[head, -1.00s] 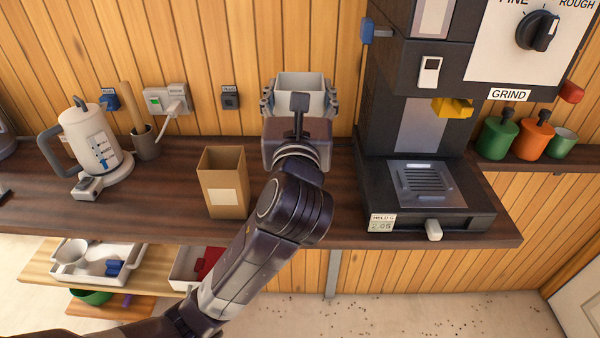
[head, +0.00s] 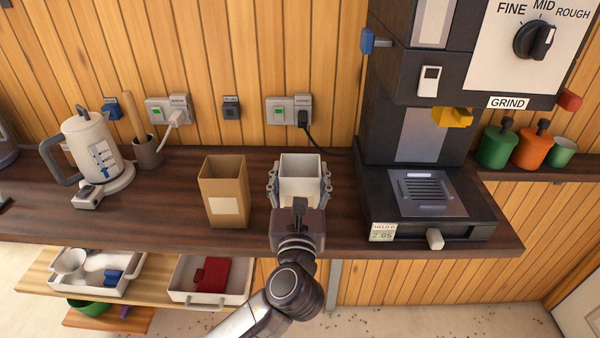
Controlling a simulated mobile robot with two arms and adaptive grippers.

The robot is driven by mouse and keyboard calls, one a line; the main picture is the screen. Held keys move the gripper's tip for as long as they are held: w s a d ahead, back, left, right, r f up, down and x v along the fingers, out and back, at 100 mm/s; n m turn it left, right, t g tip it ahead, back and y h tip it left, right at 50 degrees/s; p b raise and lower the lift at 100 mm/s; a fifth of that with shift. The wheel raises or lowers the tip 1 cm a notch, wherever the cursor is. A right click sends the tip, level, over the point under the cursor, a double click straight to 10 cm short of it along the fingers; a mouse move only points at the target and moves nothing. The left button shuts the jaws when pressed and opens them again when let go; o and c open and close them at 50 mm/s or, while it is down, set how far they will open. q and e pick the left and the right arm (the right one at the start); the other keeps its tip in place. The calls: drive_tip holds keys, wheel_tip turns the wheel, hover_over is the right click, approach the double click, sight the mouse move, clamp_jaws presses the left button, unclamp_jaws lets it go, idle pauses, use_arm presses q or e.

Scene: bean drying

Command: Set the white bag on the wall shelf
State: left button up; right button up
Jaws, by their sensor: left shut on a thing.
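The white bag (head: 301,166), open at the top and upright, is between the fingers of my left gripper (head: 300,186), which is shut on it from the front. It is over the dark wooden shelf (head: 160,218) along the plank wall, between a brown bag and the grinder. I cannot tell whether its base touches the shelf, as my gripper hides its lower part. My right gripper is not in view.
The brown paper bag (head: 225,190) stands close to the left. The black grinder (head: 415,140) stands close to the right. A white kettle (head: 92,150) is farther left. Sockets (head: 288,110) with a black cord are behind. Trays (head: 210,280) sit on a lower shelf. Green and orange cups (head: 532,148) are at right.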

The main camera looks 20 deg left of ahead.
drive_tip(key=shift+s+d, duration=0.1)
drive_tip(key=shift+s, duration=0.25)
use_arm(q)
drive_tip(key=o, duration=1.3)
drive_tip(key=shift+f, duration=0.1)
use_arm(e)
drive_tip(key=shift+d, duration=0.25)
use_arm(q)
drive_tip(key=shift+r, duration=0.2)
drive_tip(key=b+v, duration=0.3)
drive_tip(key=v, duration=0.9)
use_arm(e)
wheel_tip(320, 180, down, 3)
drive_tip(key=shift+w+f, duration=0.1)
use_arm(q)
drive_tip(key=shift+f, duration=0.1)
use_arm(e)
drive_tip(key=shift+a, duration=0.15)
